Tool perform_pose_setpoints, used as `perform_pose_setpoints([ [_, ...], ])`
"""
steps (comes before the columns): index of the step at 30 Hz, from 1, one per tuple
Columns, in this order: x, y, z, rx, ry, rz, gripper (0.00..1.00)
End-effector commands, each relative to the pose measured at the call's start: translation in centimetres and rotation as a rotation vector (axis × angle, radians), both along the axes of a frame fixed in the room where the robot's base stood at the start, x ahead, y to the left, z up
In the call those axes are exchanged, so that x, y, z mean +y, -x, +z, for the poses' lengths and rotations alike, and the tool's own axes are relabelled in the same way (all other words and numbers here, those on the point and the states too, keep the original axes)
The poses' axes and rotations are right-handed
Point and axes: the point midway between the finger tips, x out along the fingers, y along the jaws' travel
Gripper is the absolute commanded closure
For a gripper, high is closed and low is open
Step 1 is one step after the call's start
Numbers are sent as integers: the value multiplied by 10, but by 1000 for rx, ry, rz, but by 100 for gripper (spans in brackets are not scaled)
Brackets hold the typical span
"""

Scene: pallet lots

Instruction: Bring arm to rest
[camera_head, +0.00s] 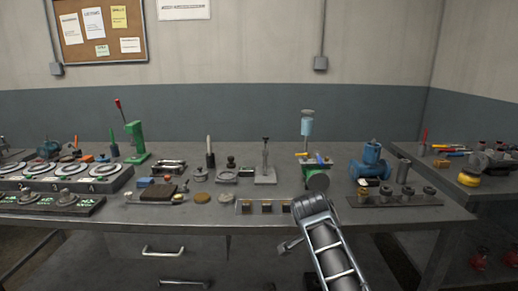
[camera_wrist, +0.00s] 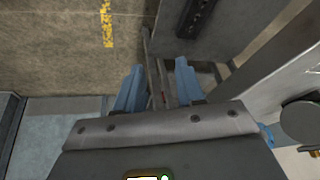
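My arm (camera_head: 330,245) reaches up from the bottom right in the head view, in front of the workbench (camera_head: 200,238). It is bent, with its elbow near the bench's front edge. My gripper (camera_wrist: 158,85) shows in the wrist view with two blue fingers spread apart. Nothing appears held between them; thin dark bars seen through the gap look like background. The fingers point over a brown floor (camera_wrist: 60,50) with a yellow mark. In the head view I cannot make out the fingers clearly.
The bench carries a green press (camera_head: 135,142), a blue pump-like device (camera_head: 371,162), a row of dials (camera_head: 70,183) and several small parts. A second bench (camera_head: 480,180) stands at the right. In the wrist view, grey metal surfaces lie close on the right.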

Motion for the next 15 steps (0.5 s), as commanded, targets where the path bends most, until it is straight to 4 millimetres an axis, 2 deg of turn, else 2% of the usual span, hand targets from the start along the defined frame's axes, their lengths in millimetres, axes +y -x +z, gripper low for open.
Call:
perform_pose_setpoints([
  [1, -4, 14, -25, -7, 0, 39, 62],
  [6, -15, 54, -84, -62, 4, 185, 62],
  [10, -22, 91, -121, -107, 13, 291, 62],
  [15, -29, 146, -155, -171, 31, 424, 62],
])
